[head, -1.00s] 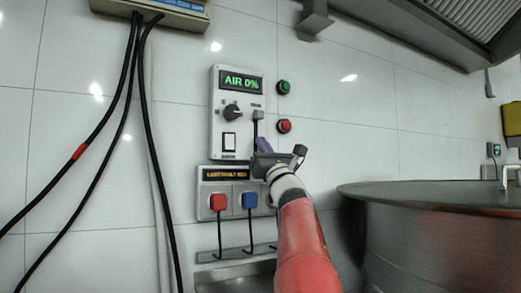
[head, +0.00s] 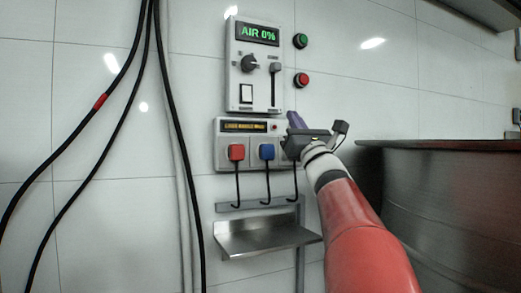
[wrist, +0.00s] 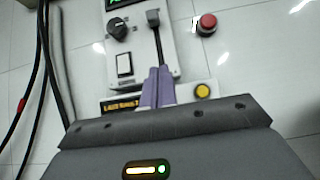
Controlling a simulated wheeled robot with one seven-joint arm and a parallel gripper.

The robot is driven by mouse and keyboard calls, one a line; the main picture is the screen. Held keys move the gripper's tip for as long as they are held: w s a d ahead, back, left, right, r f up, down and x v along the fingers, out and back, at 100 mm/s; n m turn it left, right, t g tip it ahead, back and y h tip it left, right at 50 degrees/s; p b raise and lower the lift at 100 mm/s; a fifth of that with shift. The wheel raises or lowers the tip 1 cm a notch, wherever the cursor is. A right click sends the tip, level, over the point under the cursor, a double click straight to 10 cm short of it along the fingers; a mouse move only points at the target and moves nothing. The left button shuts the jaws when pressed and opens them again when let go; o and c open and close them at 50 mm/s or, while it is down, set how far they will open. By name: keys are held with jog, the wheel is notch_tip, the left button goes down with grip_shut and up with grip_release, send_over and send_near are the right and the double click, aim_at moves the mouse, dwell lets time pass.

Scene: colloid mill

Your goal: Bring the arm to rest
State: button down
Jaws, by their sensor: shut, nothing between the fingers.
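My gripper (head: 297,124) reaches in front of the wall, between the control panel (head: 234,66) and the plug panel below it. In the wrist view its purple-grey fingers (wrist: 157,84) are together with nothing between them. They overlap the lower edge of the control panel in that view. Whether they touch it I cannot tell. The panel shows a green "AIR 0%" display (head: 258,32), a black knob (head: 250,63), a lever (head: 274,80) and a white rocker switch (head: 246,94). My gripper hides part of the plug panel's right side.
The plug panel (head: 223,150) carries a red plug (head: 236,153) and a blue plug (head: 267,152). A steel shelf (head: 262,240) is below. Green (head: 300,41) and red (head: 302,79) buttons are on the wall. A large steel vessel (head: 450,215) stands right; black cables (head: 110,78) hang left.

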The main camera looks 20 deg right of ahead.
jog(key=s+a+f+m+g+h+p, duration=0.25)
jog(key=f+m+g, duration=0.25)
jog(key=f+m, duration=0.5)
jog(key=s+a+f+m+g+h+p, duration=0.2)
jog(key=s+f+m+g+h+p, duration=0.3)
jog(key=m, duration=0.9)
jog(key=s+a+f+m+g+y+p, duration=0.1)
jog(key=s+a+f+m+g+y, duration=0.1)
jog(key=s+f, duration=0.5)
jog(key=s+a+f+m+g+y+p, duration=0.1)
jog(key=s+a+f+m+g+y, duration=0.1)
jog(key=s+a+f+m+g, duration=0.3)
jog(key=s+a+f+m+g+y+p, duration=0.1)
jog(key=s+a+f+m+g, duration=0.3)
jog(key=s+a+f, duration=0.4)
notch_tip(320, 180, down, 4)
jog(key=shift+s+r+m+y+p, duration=0.1)
jog(key=shift+s+m+y+p, duration=0.35)
jog(key=shift+m+y, duration=0.3)
